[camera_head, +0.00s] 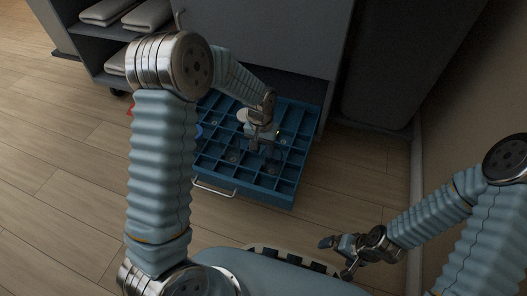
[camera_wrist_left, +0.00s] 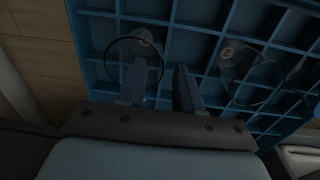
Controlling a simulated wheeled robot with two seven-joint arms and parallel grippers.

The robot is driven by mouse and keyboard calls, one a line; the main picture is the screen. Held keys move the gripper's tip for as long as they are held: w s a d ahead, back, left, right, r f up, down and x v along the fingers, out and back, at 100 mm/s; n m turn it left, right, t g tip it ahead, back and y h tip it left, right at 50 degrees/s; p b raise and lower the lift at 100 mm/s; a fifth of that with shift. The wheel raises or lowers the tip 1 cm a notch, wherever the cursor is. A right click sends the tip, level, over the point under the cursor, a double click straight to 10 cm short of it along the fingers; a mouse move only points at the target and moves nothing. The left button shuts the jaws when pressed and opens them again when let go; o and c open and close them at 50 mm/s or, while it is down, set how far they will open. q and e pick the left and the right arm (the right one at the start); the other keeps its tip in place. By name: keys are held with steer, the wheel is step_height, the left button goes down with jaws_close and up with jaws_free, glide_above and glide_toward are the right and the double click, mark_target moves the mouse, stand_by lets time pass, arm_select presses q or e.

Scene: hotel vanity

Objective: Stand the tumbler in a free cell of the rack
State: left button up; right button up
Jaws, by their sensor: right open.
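The blue rack (camera_head: 298,190) is a wide grid of square cells, and its cells also show in the wrist view (camera_wrist_left: 190,13). In the wrist view one clear tumbler (camera_wrist_left: 108,52) shows its round rim around the left fingertip, and a second clear glass (camera_wrist_left: 262,100) is further right, over other cells. I cannot tell which is the task's tumbler. My left gripper (camera_head: 255,146) points down over the rack's middle; its fingers (camera_wrist_left: 161,72) are apart, with the first tumbler's rim line between them. My right gripper (camera_head: 337,258) is open and empty, low in front of the rack.
A grey shelf unit (camera_head: 82,42) with folded towels (camera_head: 108,11) stands at the back left. A metal handle (camera_head: 214,192) is on the rack's front. Small red (camera_head: 130,111) and blue (camera_head: 199,131) things show partly behind my left arm. Wooden floor left and front is clear.

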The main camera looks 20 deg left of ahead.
arm_select(q)
step_height(320, 180, up, 9)
steer(key=p, duration=0.1)
steer(key=shift+a+r+p, duration=0.2)
steer(key=shift+a+p, duration=0.05)
steer(key=shift+p, duration=0.15)
steer(key=shift+a, duration=0.1)
